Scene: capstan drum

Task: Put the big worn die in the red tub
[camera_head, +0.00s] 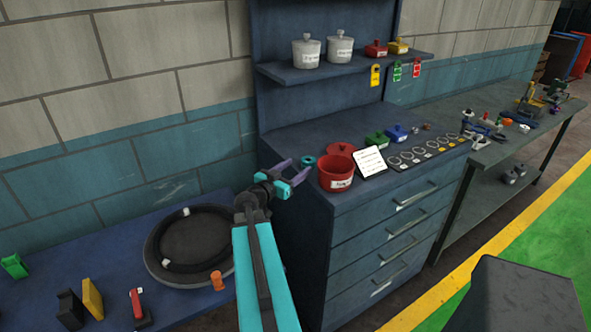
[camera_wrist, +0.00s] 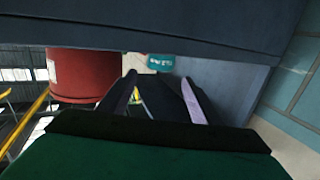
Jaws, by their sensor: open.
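The open red tub (camera_head: 337,180) stands on the left front part of the blue cabinet top, with a white label. It also shows at the left in the wrist view (camera_wrist: 85,76). A teal ring-shaped piece (camera_head: 308,161) lies left of the tub; it may be the big worn die, but I cannot confirm this. In the wrist view the teal piece (camera_wrist: 160,63) shows pale markings, too small to read, beyond the fingertips. My gripper (camera_head: 294,170) is open and empty at the cabinet's left edge, its fingers pointing towards the teal piece. The fingers (camera_wrist: 158,88) show apart in the wrist view.
Green (camera_head: 376,139) and blue (camera_head: 396,133) containers and a tray of rings (camera_head: 425,153) are farther right. A shelf (camera_head: 340,70) overhangs the back.

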